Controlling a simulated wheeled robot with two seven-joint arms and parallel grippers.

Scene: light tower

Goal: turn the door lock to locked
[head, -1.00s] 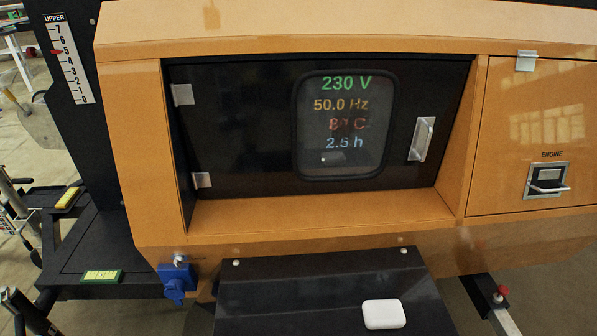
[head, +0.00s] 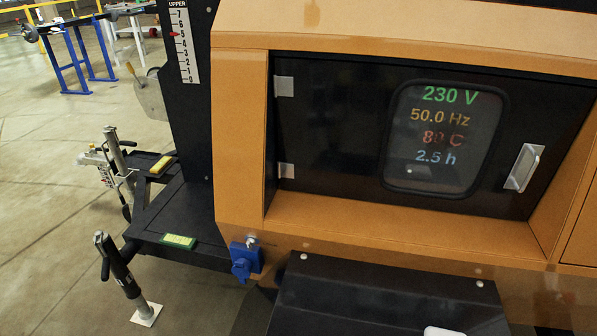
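A black door (head: 330,130) is set in the orange housing of the light tower (head: 240,120). It looks closed, with two hinges on its left side. A metal handle (head: 523,167) stands upright, slightly tilted, on the door's right side. A window (head: 445,140) in the door shows a display reading 230 V, 50.0 Hz, 80 C and 2.5 h. I cannot make out a separate door lock in this view. Neither of my grippers is in view.
A black shelf (head: 370,295) juts out below the door, with a white object (head: 443,331) at the lower edge. A blue socket (head: 243,262) hangs at the housing's lower left corner. A stabiliser leg (head: 122,270) stands at left. Open floor lies further left.

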